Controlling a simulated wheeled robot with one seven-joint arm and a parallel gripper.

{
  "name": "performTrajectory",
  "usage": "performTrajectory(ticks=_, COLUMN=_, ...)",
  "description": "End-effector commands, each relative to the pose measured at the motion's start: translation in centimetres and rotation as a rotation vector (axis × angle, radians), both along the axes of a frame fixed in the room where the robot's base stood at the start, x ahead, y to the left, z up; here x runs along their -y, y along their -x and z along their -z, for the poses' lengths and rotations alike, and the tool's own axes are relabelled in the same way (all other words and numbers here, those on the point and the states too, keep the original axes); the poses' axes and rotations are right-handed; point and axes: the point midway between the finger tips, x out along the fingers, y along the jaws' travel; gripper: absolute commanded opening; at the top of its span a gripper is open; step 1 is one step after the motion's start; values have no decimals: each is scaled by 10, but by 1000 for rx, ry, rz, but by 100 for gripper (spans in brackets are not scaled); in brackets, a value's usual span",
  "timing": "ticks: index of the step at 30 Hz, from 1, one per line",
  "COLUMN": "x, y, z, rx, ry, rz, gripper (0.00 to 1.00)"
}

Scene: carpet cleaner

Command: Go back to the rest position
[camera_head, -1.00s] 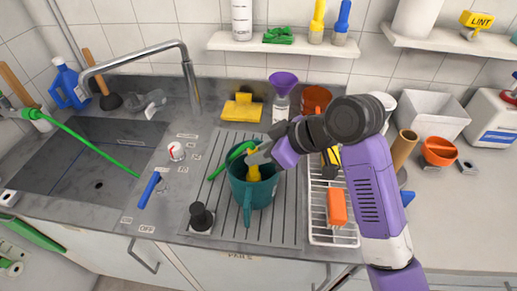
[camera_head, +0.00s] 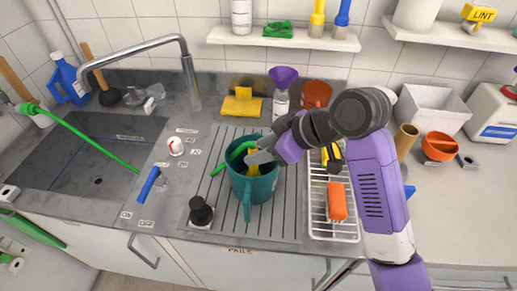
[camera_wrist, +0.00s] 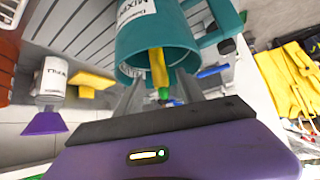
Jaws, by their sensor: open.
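My gripper (camera_head: 262,157) is open over the mouth of a teal pail (camera_head: 256,192) on the ribbed drainboard. A green-handled tool (camera_head: 238,152) leans in the pail, and a yellow piece (camera_head: 253,171) shows inside, just below my gripper. In the wrist view the pail (camera_wrist: 160,32) lies ahead of my spread fingers, with the yellow piece (camera_wrist: 157,68) between them in the picture. I cannot tell whether a finger touches the pail or the yellow piece. My purple arm comes in from the lower right of the head view.
A wire rack (camera_head: 320,205) with an orange block (camera_head: 337,201) stands right of the pail. A black knob-like item (camera_head: 201,211) is at its front left. A purple funnel bottle (camera_head: 282,100) and yellow sponge (camera_head: 242,102) are behind. A tall faucet (camera_head: 188,78) rises by the sink.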

Motion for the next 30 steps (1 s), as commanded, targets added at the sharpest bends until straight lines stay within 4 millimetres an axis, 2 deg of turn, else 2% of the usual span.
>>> performTrajectory(ticks=10, x=35, y=14, z=-40, rx=4, ry=-1, rz=2, gripper=45)
performTrajectory(ticks=20, x=43, y=18, z=-50, rx=0, ry=-7, rz=7, gripper=45)
performTrajectory(ticks=24, x=37, y=1, z=-64, rx=45, ry=-70, rz=70, gripper=45)
performTrajectory(ticks=30, x=39, y=-41, z=-111, rx=220, ry=-253, rz=262, gripper=45)
